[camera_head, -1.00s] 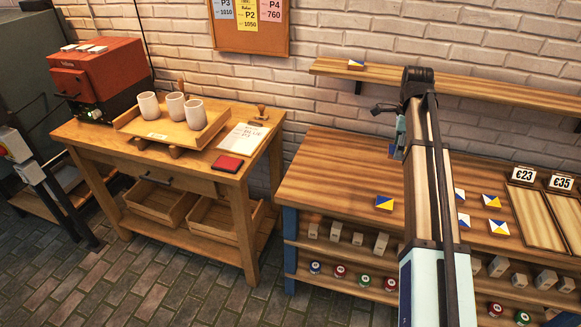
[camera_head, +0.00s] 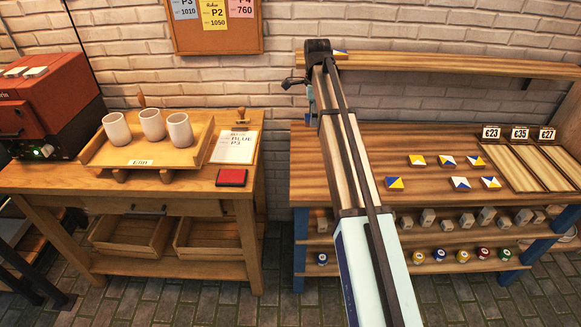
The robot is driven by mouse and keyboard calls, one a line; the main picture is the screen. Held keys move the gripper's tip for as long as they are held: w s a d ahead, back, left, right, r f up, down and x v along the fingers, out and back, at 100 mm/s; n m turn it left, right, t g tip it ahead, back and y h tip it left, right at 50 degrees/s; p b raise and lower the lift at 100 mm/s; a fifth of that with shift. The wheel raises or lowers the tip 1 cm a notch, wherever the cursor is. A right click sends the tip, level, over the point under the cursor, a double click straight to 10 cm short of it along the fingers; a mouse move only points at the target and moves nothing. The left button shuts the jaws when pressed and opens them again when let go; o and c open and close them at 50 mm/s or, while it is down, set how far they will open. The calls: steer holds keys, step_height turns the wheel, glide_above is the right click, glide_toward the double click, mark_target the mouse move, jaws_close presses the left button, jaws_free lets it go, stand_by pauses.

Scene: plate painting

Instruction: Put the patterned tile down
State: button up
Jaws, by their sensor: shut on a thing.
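Several small patterned tiles lie flat on the right-hand wooden bench (camera_head: 350,137). They have yellow, white and blue triangles. A back row holds a left tile (camera_head: 417,160), a middle tile (camera_head: 447,161) and a right tile (camera_head: 476,161). A front row holds tiles at left (camera_head: 396,183), centre (camera_head: 460,183) and right (camera_head: 490,183), with bare wood between the left and centre ones.
Price-marked trays (camera_head: 513,167) stand at the bench's right. Blocks and paint pots fill its lower shelves. The left table has a wooden tray (camera_head: 186,157) with three cups, a paper (camera_head: 236,147) and a red pad (camera_head: 231,177). A red oven (camera_head: 40,100) stands far left. The wall shelf (camera_head: 440,64) overhangs the bench.

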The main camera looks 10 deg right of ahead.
mark_target(309, 167)
steer(key=shift+a+f, duration=0.15)
steer(key=shift+a, duration=0.15)
step_height(309, 167, down, 20)
steer(key=p, duration=0.3)
steer(key=shift+w+r+p, duration=0.1)
steer(key=shift+r+p, duration=0.1)
steer(key=shift+p, duration=0.2)
steer(key=shift+f, duration=0.2)
steer(key=o, duration=1.2)
steer(key=shift+o, duration=0.2)
steer(key=shift+r, duration=0.1)
step_height(309, 167, up, 12)
steer(key=b, duration=0.3)
steer(key=shift+r, duration=0.1)
